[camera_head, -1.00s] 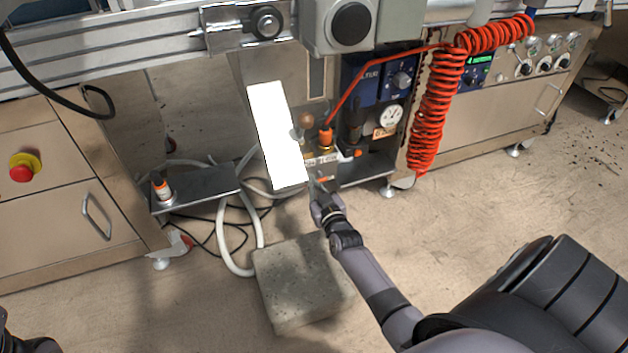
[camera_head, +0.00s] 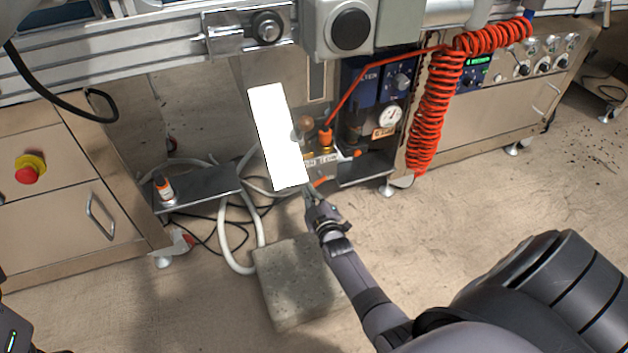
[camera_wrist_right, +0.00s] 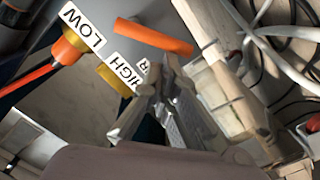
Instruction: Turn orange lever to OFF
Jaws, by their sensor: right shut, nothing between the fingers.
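The orange lever (camera_wrist_right: 152,36) is a flat bar just ahead of my right gripper in the right wrist view, beside labels reading LOW and HIGH. In the head view the lever (camera_head: 321,184) is a small orange piece low on the valve panel, just beyond the fingertips. My right gripper (camera_wrist_right: 163,82) is shut and empty, its tips close to the lever; I cannot tell if they touch it. In the head view the right gripper (camera_head: 313,196) is below the panel. My left gripper is not in view. No OFF mark is readable.
A blank white panel (camera_head: 277,135) stands left of the valves. A red coiled hose (camera_head: 434,110) hangs to the right. A concrete block (camera_head: 295,285) sits on the floor under my right arm. White hoses (camera_head: 235,245) and a small shelf (camera_head: 200,188) are at left.

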